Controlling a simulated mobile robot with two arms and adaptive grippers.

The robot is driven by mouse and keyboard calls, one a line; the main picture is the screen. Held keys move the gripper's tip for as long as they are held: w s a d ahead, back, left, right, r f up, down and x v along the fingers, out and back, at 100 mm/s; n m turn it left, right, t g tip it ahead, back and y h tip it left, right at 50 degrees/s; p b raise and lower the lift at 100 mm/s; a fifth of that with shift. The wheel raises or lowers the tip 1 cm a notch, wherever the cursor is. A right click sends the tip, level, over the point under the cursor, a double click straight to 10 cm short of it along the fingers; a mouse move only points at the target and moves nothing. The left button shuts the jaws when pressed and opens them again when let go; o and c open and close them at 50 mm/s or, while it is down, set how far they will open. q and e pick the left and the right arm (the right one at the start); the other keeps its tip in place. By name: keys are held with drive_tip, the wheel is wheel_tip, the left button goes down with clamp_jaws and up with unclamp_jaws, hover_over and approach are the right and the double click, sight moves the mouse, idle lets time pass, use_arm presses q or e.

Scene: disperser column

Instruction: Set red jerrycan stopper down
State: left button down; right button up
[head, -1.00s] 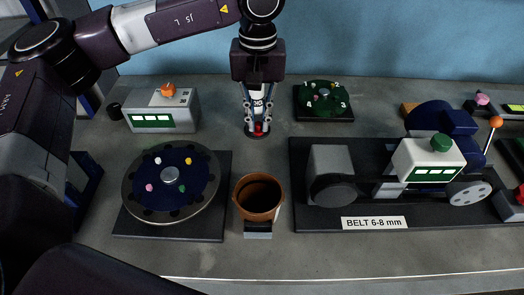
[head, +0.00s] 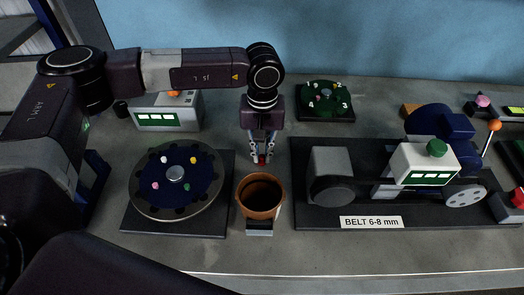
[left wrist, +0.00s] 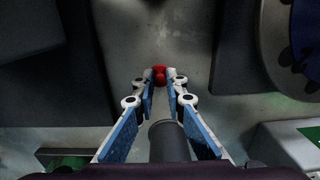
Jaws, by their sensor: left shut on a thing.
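My left gripper (head: 262,158) is shut on the small red stopper (head: 262,160). In the head view it hangs fingers down just behind the brown cup (head: 260,211), left of the belt machine. In the left wrist view, the red stopper (left wrist: 160,75) shows between the fingertips (left wrist: 160,80) over grey table. The stopper's height above the table is hard to tell. My right gripper is not in view.
A round dark turntable (head: 147,205) with coloured pegs stands left. A grey box (head: 165,122) and a green numbered disc (head: 318,92) stand at the back. The belt machine (head: 300,215) fills the right. Bare table lies along the front.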

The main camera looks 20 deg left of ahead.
sight(263, 156)
use_arm(q)
drive_tip(key=shift+f+b, duration=0.2)
drive_tip(key=shift+b, duration=0.1)
drive_tip(key=c, duration=2)
unclamp_jaws()
drive_tip(key=shift+r, duration=0.1)
drive_tip(key=shift+o, duration=0.2)
drive_tip(key=shift+r, duration=0.35)
wheel_tip(263, 156, up, 12)
drive_tip(key=b, duration=0.2)
drive_tip(key=shift+f+b, duration=0.15)
drive_tip(key=shift+b, duration=0.2)
drive_tip(key=shift+d, duration=0.1)
